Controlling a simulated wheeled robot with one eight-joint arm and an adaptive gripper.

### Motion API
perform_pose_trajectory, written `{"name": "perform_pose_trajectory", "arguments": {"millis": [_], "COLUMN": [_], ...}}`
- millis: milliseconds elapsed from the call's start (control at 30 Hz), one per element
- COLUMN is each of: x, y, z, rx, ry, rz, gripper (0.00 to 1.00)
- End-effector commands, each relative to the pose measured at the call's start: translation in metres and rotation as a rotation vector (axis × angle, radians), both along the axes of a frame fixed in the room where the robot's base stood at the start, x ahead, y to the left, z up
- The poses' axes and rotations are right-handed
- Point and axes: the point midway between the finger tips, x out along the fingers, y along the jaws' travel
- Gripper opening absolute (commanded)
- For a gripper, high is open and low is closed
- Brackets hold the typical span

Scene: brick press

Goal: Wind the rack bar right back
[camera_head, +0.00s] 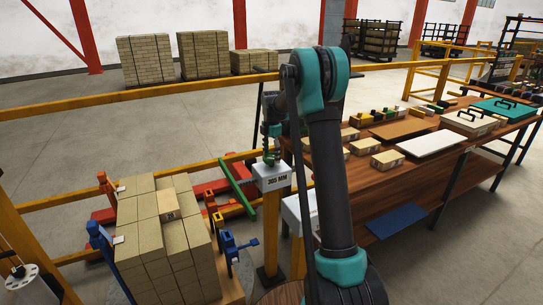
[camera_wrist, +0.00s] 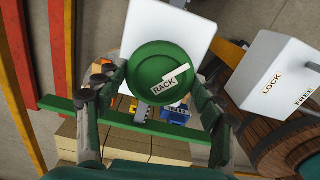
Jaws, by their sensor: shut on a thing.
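A long green bar (camera_wrist: 95,118), which looks like the rack bar, runs across behind the fingers. In the head view the green bar (camera_head: 238,184) slants along the floor side, left of a white box with a millimetre readout (camera_head: 271,182). My gripper (camera_head: 271,157) is just above that box; the knob is mostly hidden there.
A second white box marked LOCK and FREE (camera_wrist: 285,75) stands to the right in the wrist view. Stacked bricks (camera_head: 165,235) and a blue clamp-like part (camera_head: 235,245) are at left. A wooden bench (camera_head: 390,180) stands at right, and a yellow rail (camera_head: 130,97) runs behind.

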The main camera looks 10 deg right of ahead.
Motion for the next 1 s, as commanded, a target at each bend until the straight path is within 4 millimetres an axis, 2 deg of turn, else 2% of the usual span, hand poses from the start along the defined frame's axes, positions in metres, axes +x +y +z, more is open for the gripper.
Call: {"name": "perform_pose_trajectory", "arguments": {"millis": [500, 700, 1000], "x": [0.0005, 0.0005, 0.0006], "y": [-0.0002, -0.0002, -0.0002], "z": [0.0002, 0.0002, 0.0002], "rx": [0.000, 0.000, 0.000], "ry": [-0.001, -0.001, -0.001], "rz": [0.462, 0.588, 0.687], "gripper": [0.39, 0.39, 0.39]}}
